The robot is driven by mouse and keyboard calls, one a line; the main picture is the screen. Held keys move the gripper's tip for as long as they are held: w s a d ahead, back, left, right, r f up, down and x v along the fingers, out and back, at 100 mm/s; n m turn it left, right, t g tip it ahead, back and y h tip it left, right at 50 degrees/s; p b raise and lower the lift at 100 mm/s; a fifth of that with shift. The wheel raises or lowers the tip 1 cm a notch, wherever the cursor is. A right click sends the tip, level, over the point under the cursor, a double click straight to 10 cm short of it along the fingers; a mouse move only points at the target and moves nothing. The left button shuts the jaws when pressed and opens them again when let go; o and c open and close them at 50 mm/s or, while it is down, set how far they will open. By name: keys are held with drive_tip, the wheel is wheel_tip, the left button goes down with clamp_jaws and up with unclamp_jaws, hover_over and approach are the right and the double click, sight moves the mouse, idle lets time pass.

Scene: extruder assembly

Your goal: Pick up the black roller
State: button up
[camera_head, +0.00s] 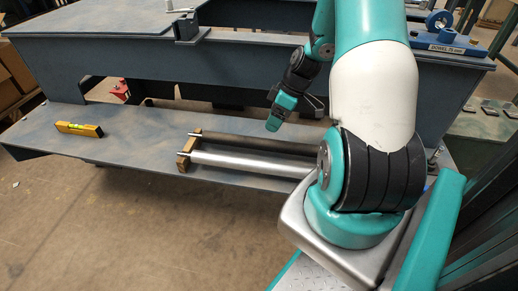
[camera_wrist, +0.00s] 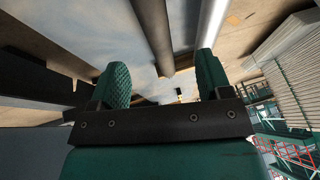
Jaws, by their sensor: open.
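The black roller (camera_head: 257,142) is a long dark bar lying level on the lower shelf, beside a silver roller (camera_head: 252,162). The left ends of both rest on a wooden support block (camera_head: 184,158); their right ends are hidden behind my arm. My gripper (camera_head: 277,117) is above and behind the black roller in the head view and looks apart from it. In the wrist view, my gripper (camera_wrist: 160,85) has its two green fingers spread with nothing held between them. There the black roller (camera_wrist: 155,35) shows ahead, between the finger directions, with the silver roller (camera_wrist: 212,22) to its right.
A yellow spirit level (camera_head: 79,129) lies on the left part of the lower shelf (camera_head: 140,150). The upper table deck (camera_head: 110,22) overhangs behind the rollers. The shelf between level and block is clear.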

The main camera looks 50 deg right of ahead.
sight(262, 139)
drive_tip(key=b+x, duration=0.1)
drive_tip(key=x, duration=0.3)
drive_tip(key=shift+w+a+f, duration=0.1)
drive_tip(key=shift+a+f, duration=0.05)
drive_tip(key=shift+f, duration=0.2)
drive_tip(key=x, duration=0.1)
drive_tip(key=b+x, duration=0.1)
drive_tip(key=x, duration=0.1)
drive_tip(key=b+x, duration=0.1)
drive_tip(key=x, duration=0.1)
drive_tip(key=shift+w+d+f, duration=0.2)
drive_tip(key=shift+d+f, duration=0.05)
drive_tip(key=shift+d, duration=0.05)
drive_tip(key=shift+r, duration=0.1)
drive_tip(key=c, duration=1.3)
drive_tip(key=shift+o, duration=0.2)
drive_tip(key=shift+r, duration=0.1)
